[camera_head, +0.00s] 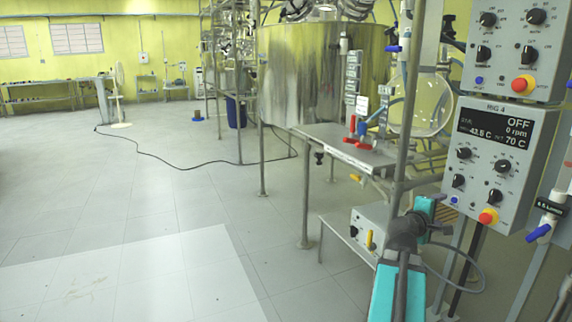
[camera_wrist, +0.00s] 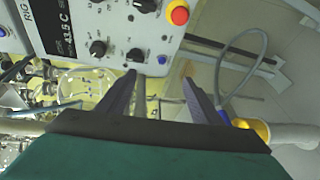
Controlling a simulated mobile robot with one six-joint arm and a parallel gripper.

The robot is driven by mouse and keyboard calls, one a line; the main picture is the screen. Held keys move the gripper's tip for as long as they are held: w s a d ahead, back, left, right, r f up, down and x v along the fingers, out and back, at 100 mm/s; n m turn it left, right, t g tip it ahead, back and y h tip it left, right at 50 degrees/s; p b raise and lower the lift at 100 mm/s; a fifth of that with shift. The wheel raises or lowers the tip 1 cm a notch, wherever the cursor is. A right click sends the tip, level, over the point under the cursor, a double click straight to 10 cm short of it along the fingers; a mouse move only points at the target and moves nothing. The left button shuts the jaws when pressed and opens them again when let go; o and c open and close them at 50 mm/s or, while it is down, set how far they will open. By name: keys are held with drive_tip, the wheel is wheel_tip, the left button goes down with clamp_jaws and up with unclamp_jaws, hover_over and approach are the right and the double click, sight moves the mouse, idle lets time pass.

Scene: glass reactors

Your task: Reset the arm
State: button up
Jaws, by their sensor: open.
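My gripper (camera_wrist: 160,78) is open in the wrist view, its two dark fingers apart with nothing held between them. The grey RIG 4 control box (camera_wrist: 112,32) lies just past the fingertips in that view, appearing turned on its side. In the head view, the teal and dark parts of my arm (camera_head: 397,290) rise from the bottom edge, left of the RIG 4 box (camera_head: 535,133). Its display (camera_head: 493,130) reads OFF, 0 rpm, 43.5 C and 70 C. The fingertips cannot be made out in the head view.
A large steel vessel (camera_head: 305,75) stands on legs at the centre. A metal shelf (camera_head: 345,150) with red and blue valves sits close left of my arm. A glass vessel (camera_head: 428,103) hangs behind a pole. A black cable (camera_head: 190,167) crosses the floor. The left floor (camera_head: 100,225) is mostly open.

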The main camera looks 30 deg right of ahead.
drive_tip(key=w+a+f+n+t+y+p, duration=0.1)
drive_tip(key=w+a+f+n+y+p, duration=0.1)
drive_tip(key=w+a+f+p, duration=0.5)
drive_tip(key=w+a+f+n+t+y+p, duration=0.2)
drive_tip(key=w+a+f+y+p, duration=0.15)
drive_tip(key=w+a, duration=0.7)
drive_tip(key=w+a+f+y+p, duration=0.25)
drive_tip(key=a+f+p, duration=0.3)
drive_tip(key=a, duration=0.35)
drive_tip(key=w+a+f+y+p, duration=0.1)
drive_tip(key=w+a+f+p, duration=0.25)
drive_tip(key=a+f, duration=0.45)
drive_tip(key=s+a+f+g+y+p, duration=0.1)
drive_tip(key=s+a+f+p, duration=0.15)
drive_tip(key=a, duration=0.45)
drive_tip(key=s+a+f+g+y+p, duration=0.1)
drive_tip(key=s+a+f+g+p, duration=0.2)
drive_tip(key=a, duration=0.4)
drive_tip(key=s+a+f+y+p, duration=0.1)
drive_tip(key=s+a+p, duration=0.2)
drive_tip(key=s+a, duration=0.25)
drive_tip(key=s+a+f+m+g+y+p, duration=0.1)
drive_tip(key=s+a+m+g+y, duration=0.1)
drive_tip(key=s+a, duration=0.5)
drive_tip(key=s+a+f+m+g+y+p, duration=0.2)
drive_tip(key=s+a+m+g, duration=0.2)
drive_tip(key=s+a, duration=0.3)
drive_tip(key=s, duration=0.5)
drive_tip(key=shift+s, duration=0.15)
